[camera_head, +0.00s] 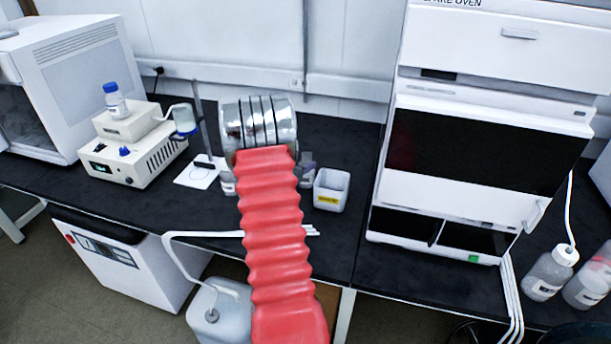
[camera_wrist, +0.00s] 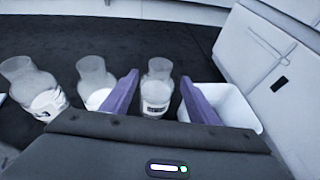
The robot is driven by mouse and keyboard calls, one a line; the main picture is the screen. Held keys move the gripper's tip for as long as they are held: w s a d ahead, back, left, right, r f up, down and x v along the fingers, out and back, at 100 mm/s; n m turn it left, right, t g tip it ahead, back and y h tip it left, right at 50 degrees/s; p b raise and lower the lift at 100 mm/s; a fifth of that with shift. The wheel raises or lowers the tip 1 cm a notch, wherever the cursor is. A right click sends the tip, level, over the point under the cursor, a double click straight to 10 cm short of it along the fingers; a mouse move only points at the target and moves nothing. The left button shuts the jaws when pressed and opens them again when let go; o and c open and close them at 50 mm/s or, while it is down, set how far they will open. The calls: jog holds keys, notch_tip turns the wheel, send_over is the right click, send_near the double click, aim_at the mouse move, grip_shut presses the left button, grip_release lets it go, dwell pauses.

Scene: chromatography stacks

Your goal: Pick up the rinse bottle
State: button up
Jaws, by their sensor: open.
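My gripper (camera_wrist: 158,82) shows in the wrist view as two purple fingers held apart, with nothing clamped. A clear bottle with a printed label (camera_wrist: 155,97) stands upright in the gap between the fingers; I cannot tell how far beyond the tips it is. The label is too small to read, so I cannot confirm it is the rinse bottle. A second clear bottle (camera_wrist: 92,80) is just left of it, partly behind the left finger. A third (camera_wrist: 38,90) is farther left. In the head view my arm hides the fingers and most of these bottles.
A white open bin (camera_head: 332,190) with a yellow label stands right of the bottles; it also shows in the wrist view (camera_wrist: 250,107), behind the right finger. A white oven unit (camera_head: 480,130) stands farther right. A stirrer (camera_head: 135,155) and a stand (camera_head: 203,130) are left.

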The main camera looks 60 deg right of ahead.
aim_at(304, 160)
jog(key=shift+r+x, duration=0.15)
jog(key=shift+x, duration=1.15)
jog(key=shift+r+x, duration=0.1)
jog(key=shift+x, duration=1.2)
jog(key=shift+d, duration=0.1)
jog(key=shift+c, duration=0.6)
jog(key=c, duration=0.7)
jog(key=shift+f, duration=0.2)
grip_shut()
